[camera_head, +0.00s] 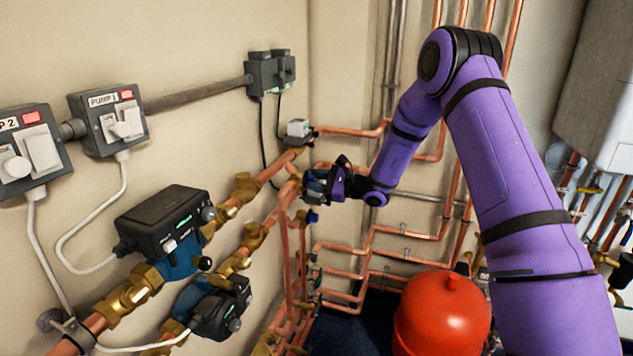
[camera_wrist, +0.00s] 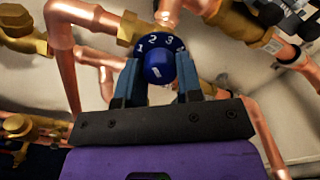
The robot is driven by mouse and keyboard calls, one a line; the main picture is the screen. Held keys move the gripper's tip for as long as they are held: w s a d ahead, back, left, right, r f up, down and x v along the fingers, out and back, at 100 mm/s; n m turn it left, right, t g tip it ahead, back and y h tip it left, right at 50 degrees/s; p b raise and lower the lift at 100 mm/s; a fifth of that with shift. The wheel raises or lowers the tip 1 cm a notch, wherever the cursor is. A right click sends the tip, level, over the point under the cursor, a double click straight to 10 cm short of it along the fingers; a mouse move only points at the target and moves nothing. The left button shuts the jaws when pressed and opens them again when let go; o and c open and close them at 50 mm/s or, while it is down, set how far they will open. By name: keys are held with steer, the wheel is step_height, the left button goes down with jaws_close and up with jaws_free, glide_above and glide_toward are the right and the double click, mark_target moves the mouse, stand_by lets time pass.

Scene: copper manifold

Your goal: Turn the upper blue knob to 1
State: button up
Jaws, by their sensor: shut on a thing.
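The blue knob (camera_wrist: 159,69) is round, with a short white mark on its face. A dark dial (camera_wrist: 153,41) behind it shows 1 on the left, then 2 and 3. I cannot tell which number the mark lines up with. My gripper (camera_wrist: 158,82) has one blue-grey finger on each side of the knob and is shut on it. In the head view my gripper (camera_head: 316,184) is at the copper pipework by the corner and hides the held knob. Another small blue knob (camera_head: 312,216) shows just below it.
Copper pipes (camera_head: 343,246) and brass fittings surround the gripper closely. Two black pump units (camera_head: 165,218) (camera_head: 221,308) sit on pipes at the left. Grey switch boxes (camera_head: 108,119) are on the wall. A red tank (camera_head: 441,318) stands below my arm.

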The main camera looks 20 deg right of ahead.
steer(key=n, duration=0.7)
stand_by(0.6)
steer(key=o, duration=0.9)
steer(key=v, duration=1.1)
